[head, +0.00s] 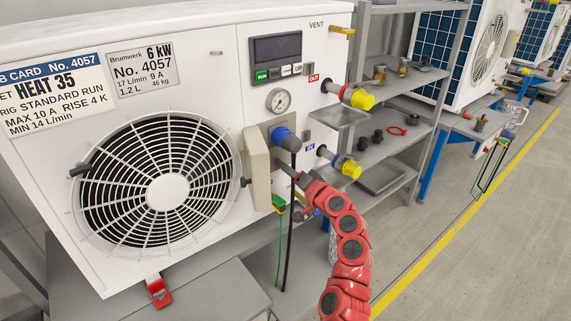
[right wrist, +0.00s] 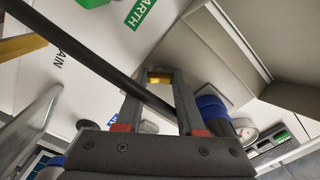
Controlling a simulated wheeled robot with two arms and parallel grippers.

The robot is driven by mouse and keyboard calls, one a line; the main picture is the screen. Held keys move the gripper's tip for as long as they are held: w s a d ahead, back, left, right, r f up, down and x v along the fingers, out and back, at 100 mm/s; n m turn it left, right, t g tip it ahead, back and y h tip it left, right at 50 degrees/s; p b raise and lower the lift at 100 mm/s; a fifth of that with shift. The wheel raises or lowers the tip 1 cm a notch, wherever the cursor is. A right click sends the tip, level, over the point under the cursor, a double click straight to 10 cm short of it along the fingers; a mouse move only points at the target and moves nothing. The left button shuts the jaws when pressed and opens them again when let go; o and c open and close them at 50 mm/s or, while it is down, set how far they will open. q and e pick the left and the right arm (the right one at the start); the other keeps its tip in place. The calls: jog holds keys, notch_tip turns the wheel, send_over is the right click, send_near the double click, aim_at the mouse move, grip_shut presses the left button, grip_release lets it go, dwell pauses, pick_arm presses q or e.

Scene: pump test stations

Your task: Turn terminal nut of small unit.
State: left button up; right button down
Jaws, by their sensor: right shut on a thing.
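A white pump unit marked 6 kW No. 4057 (head: 215,85) fills the left of the head view. A cream cover (head: 257,165) stands out from its front beside the fan grille. My right gripper (head: 281,165) reaches in behind this cover, below a blue plug (head: 287,139). In the right wrist view, a brass-coloured nut (right wrist: 160,77) sits between the tips of my right gripper (right wrist: 159,82), which is shut on it. The nut is hidden in the head view. My left gripper is not in view.
A black cable (right wrist: 90,60) crosses in front of the fingers in the right wrist view; it hangs from the plug in the head view (head: 291,225). Yellow-capped ports (head: 350,168) stick out to the right. Shelves (head: 405,95) hold loose fittings. The floor (head: 480,240) is clear at right.

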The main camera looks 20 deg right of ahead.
jog(key=shift+r+m+p, duration=0.1)
jog(key=shift+m+p, duration=1.6)
jog(key=shift+m, duration=1.4)
jog(key=c, duration=0.5)
grip_release()
jog(key=shift+b+v, duration=0.35)
jog(key=shift+v, duration=8.35)
